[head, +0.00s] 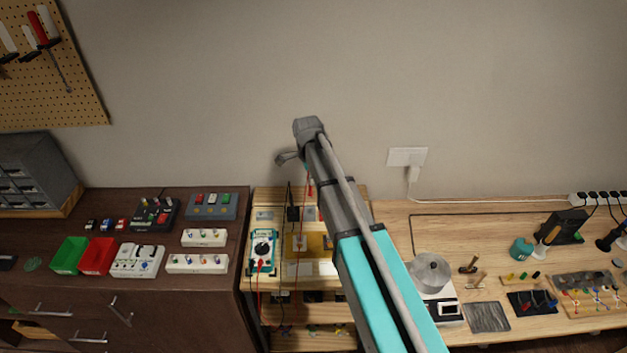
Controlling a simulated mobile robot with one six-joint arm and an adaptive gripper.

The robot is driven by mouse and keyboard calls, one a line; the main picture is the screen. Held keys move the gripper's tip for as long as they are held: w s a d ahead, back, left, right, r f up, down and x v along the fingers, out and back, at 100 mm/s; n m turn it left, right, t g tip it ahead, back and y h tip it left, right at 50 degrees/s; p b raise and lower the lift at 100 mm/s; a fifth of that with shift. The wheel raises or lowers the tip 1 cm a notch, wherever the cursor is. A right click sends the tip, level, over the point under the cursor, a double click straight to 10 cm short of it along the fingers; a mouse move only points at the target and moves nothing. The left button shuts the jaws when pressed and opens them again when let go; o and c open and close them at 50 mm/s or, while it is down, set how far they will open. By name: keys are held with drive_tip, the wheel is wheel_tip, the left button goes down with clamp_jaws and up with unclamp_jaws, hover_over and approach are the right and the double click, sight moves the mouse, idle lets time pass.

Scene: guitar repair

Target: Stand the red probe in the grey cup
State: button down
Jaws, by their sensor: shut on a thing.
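My arm reaches up across the middle, and my gripper (308,178) hangs below its wrist, mostly hidden behind the arm. It is shut on the red probe (309,189), of which only a thin red part shows. A red lead runs down from there towards the teal multimeter (263,251) on the light wooden shelf unit. I cannot pick out the grey cup for certain; my arm covers part of the shelf. A round grey vessel (430,270) stands on a white device on the right bench.
The right bench (470,235) holds a teal pot (521,248), tools and mats. A black lead (289,195) hangs near the multimeter.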

sight(310, 190)
drive_tip(key=shift+s+a+r, duration=0.1)
drive_tip(key=shift+s+r, duration=0.05)
drive_tip(key=shift+s, duration=0.4)
drive_tip(key=shift+s+a+r, duration=0.1)
drive_tip(key=shift+s, duration=0.45)
drive_tip(key=shift+f, duration=0.15)
drive_tip(key=shift+f+b, duration=1.8)
drive_tip(key=shift+f+b, duration=1.65)
drive_tip(key=c, duration=0.6)
unclamp_jaws()
